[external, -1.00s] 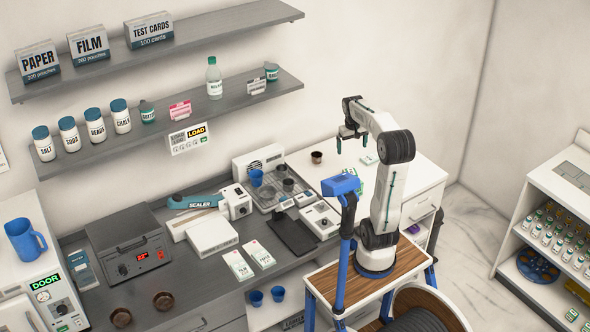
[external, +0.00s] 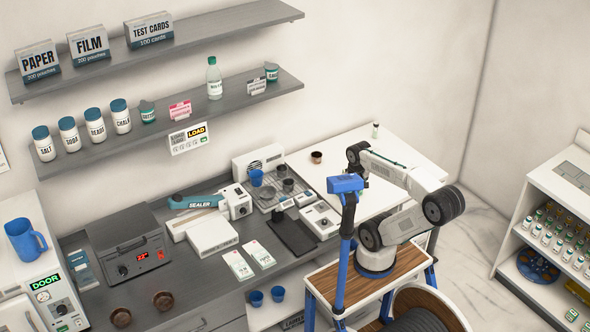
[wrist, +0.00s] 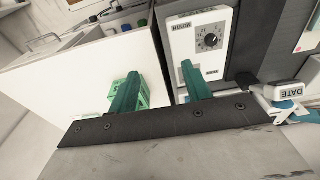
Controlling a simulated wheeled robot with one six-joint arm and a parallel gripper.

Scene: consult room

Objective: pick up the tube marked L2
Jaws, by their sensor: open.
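No label reading L2 is legible in either view. A small dark-capped tube (external: 375,130) stands upright at the back of the white counter; its marking is too small to read. Several more capped tubes (external: 560,240) stand in rows on the white rack at the right, also unreadable. My gripper (wrist: 160,72) is open, with nothing between its two teal fingers. It is over the counter; a green-printed card (wrist: 144,93) shows partly behind the left finger. In the external view the fingers are mostly hidden below my wrist.
A white device with a dial (wrist: 199,40) lies near the right finger, and a DATE stamp (wrist: 287,94) is farther right. A brown cup (external: 316,157) stands on the white counter (external: 340,150). A blue-topped stand (external: 345,184) rises close to my arm.

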